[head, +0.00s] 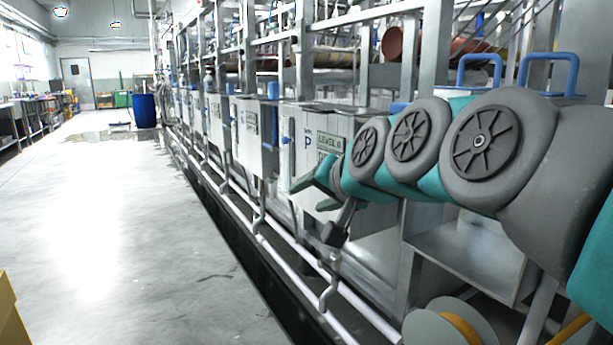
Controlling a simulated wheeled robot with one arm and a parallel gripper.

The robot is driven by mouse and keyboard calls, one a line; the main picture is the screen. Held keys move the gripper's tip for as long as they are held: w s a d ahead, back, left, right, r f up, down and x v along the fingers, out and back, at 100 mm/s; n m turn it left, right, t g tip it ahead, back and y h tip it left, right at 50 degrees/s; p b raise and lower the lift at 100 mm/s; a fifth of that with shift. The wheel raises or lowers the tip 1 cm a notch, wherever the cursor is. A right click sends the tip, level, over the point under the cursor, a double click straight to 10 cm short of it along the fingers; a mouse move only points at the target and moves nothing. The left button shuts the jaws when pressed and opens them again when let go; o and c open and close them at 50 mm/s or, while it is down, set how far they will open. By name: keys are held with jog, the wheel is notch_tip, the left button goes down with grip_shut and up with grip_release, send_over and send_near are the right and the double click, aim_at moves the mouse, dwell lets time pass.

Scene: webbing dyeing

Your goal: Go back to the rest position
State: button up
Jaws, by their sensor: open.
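My gripper (306,197) shows in the head view near the middle, at the far end of my outstretched grey and teal arm. Its two greenish fingers are apart, with nothing visible between them. It appears in front of the metal machine (351,124), by the panel with a "LEVEL" label. I cannot tell how far it stands from the panel.
The long dyeing machine runs along the right into the distance, with pale pipes (232,190) low along its side. A spool (450,322) sits at the bottom right. A blue barrel (145,110) stands far off. The concrete floor (100,230) at left is mostly clear.

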jog(key=s+d+f+n+g+h, duration=0.15)
jog(key=s+d+f+g, duration=0.35)
jog(key=s+f, duration=0.7)
jog(key=s+d+f+n+g+h, duration=0.1)
jog(key=s+d+f+g+h, duration=0.3)
jog(key=s+f, duration=0.75)
jog(key=s+d+f+g, duration=0.3)
jog(key=s+d+f, duration=0.2)
jog(key=s+f, duration=0.2)
jog(key=shift+s+f+n, duration=0.25)
jog(key=shift+s+n, duration=0.1)
jog(key=shift+s, duration=0.4)
